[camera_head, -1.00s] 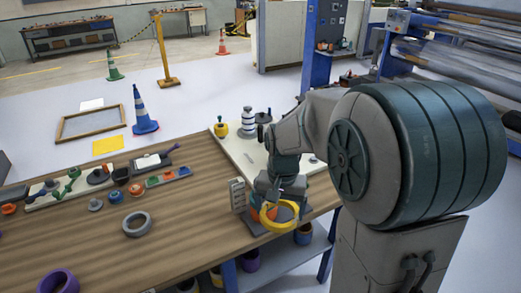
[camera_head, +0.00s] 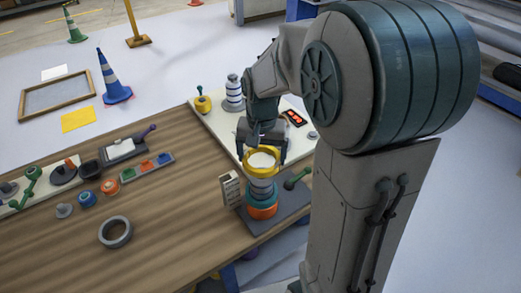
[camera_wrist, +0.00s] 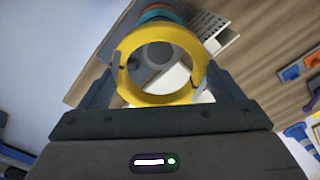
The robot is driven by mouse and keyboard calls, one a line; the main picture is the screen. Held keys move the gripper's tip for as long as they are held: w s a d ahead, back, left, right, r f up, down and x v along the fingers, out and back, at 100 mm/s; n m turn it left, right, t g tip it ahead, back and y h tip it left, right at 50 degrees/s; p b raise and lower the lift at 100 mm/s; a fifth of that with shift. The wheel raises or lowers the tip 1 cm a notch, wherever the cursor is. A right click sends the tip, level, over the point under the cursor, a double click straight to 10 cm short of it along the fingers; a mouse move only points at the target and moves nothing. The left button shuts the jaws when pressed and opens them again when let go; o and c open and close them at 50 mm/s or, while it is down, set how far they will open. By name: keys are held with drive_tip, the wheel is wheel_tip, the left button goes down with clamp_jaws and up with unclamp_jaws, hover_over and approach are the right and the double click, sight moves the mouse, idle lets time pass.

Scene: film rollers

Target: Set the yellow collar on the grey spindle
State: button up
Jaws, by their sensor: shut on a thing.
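The yellow collar (camera_head: 262,173) is a thick ring held between the two fingers of my gripper (camera_head: 262,150). In the wrist view the collar (camera_wrist: 160,98) fills the middle, with a finger against each side. The grey spindle (camera_head: 262,188) stands upright directly under the collar in the head view, with a teal band and an orange ring (camera_head: 262,211) low on it. In the wrist view part of a round grey surface (camera_wrist: 158,53) shows through the collar's opening. I cannot tell whether the collar touches the spindle or is around its tip.
The spindle stands on a dark base plate (camera_head: 290,215) with a green-knobbed lever (camera_head: 297,179). A small pale slotted block (camera_head: 230,188) stands at left. A white board (camera_head: 215,122) behind carries a striped post (camera_head: 234,93) and yellow pot (camera_head: 203,104). A grey ring (camera_head: 115,232) lies on the table.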

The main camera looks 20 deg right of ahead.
drive_tip(key=shift+f+b, duration=4.5)
drive_tip(key=shift+f, duration=1.55)
drive_tip(key=o, duration=0.8)
wheel_tip(320, 180, up, 14)
drive_tip(key=shift+d+f, duration=0.1)
